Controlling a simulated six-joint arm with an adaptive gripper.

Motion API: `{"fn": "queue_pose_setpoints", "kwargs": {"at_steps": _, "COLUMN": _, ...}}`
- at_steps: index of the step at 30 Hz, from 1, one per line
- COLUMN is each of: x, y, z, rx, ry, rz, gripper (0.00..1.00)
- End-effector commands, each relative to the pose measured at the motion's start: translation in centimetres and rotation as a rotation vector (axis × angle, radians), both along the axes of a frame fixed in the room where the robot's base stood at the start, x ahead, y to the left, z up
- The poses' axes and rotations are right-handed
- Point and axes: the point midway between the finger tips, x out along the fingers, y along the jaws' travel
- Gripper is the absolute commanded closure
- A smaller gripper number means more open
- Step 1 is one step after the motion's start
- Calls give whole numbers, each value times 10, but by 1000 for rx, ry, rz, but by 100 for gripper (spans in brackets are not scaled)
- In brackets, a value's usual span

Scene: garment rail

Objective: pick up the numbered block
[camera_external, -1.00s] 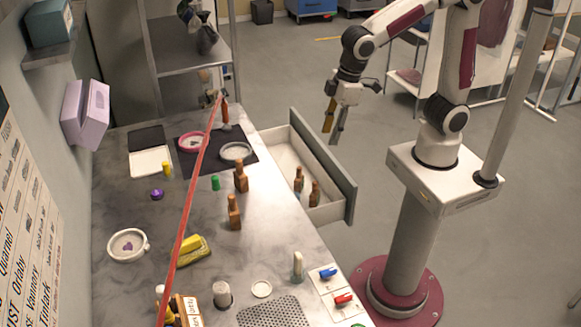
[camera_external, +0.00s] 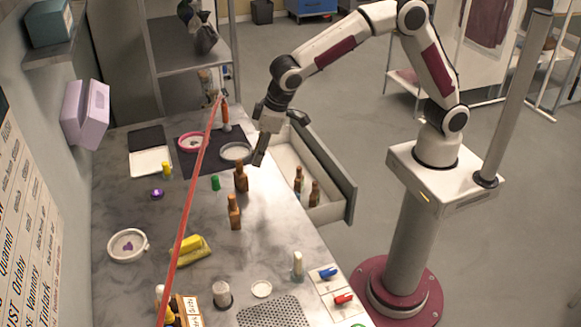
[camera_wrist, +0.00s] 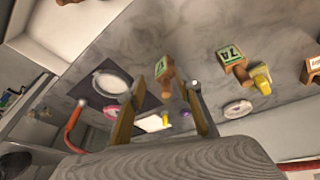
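My gripper (camera_external: 260,155) hangs near the drawer side of the counter. In the wrist view (camera_wrist: 168,86) its two fingers are wide apart with nothing held. Two brown, bottle-shaped pieces stand on the counter: one (camera_external: 241,177) just below my gripper in the external view, another (camera_external: 235,212) nearer the front. In the wrist view both carry green tags: one (camera_wrist: 164,70) shows between the fingers, its marking unclear; the other (camera_wrist: 232,60), to the right, seems to read "7A". I cannot tell for certain which thing is the numbered block.
A red bar (camera_external: 190,200) crosses the external view. The grey plate (camera_external: 235,151) and pink ring (camera_external: 191,142) sit on a dark mat. An open drawer (camera_external: 337,180) holds two brown bottles.

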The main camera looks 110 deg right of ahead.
Motion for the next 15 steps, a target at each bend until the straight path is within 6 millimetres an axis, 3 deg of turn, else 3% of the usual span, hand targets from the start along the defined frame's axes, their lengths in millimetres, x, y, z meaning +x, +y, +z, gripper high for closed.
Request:
{"fn": "queue_pose_setpoints", "kwargs": {"at_steps": 4, "x": 24, "y": -5, "z": 23, "rx": 1, "ry": -78, "rz": -62, "gripper": 66}}
{"fn": "queue_pose_setpoints", "kwargs": {"at_steps": 15, "x": 26, "y": -6, "z": 25, "rx": 18, "ry": -103, "rz": -130, "gripper": 66}}
